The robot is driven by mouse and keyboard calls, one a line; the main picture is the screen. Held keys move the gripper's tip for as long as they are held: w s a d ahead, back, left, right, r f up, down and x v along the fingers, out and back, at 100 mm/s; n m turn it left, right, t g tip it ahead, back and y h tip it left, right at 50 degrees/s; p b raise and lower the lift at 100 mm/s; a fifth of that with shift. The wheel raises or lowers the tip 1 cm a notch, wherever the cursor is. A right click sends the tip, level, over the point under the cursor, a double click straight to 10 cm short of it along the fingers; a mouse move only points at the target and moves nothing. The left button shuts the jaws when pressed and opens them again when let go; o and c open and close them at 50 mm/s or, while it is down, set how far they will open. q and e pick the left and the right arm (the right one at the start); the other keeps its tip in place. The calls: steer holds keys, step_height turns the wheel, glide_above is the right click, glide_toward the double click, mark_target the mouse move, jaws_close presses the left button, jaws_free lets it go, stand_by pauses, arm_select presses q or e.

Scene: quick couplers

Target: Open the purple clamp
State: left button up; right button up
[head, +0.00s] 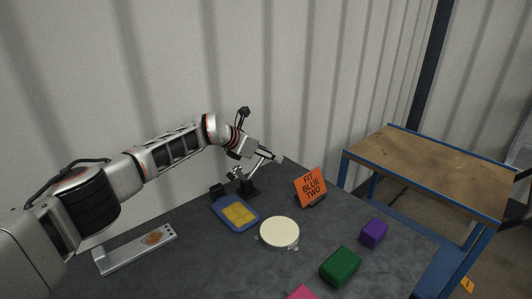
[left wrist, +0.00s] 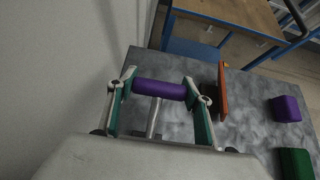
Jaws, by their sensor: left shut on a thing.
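The purple clamp shows its purple grip (left wrist: 160,89) in the left wrist view, lying crosswise between my fingers, with a metal lever below it. In the head view the clamp's dark base (head: 249,190) stands near the back edge of the table, and its grip is hidden or too small to make out. My left gripper (head: 270,156) is above the base, and in the left wrist view (left wrist: 160,82) it is shut on the purple grip, one green-padded finger at each end. My right gripper is not in view.
On the dark table (head: 210,275) are a blue tray with a yellow pad (head: 239,214), a cream disc (head: 279,233), an orange sign (head: 310,187) close right of the clamp, a green block (head: 340,267), a purple block (head: 373,232) and a metal plate (head: 137,250). A wall stands behind.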

arm_select(q)
steer(key=shift+w+d+f, duration=0.1)
steer(key=shift+d, duration=0.1)
stand_by(0.4)
steer(key=o, duration=1.6)
steer(key=shift+w+d+f, duration=0.1)
steer(key=shift+a, duration=0.2)
steer(key=shift+s+a+r, duration=0.35)
steer(key=shift+a+r, duration=0.05)
steer(key=shift+r, duration=0.1)
steer(key=v, duration=1)
steer(key=shift+s+r, duration=0.1)
steer(key=shift+s, duration=0.2)
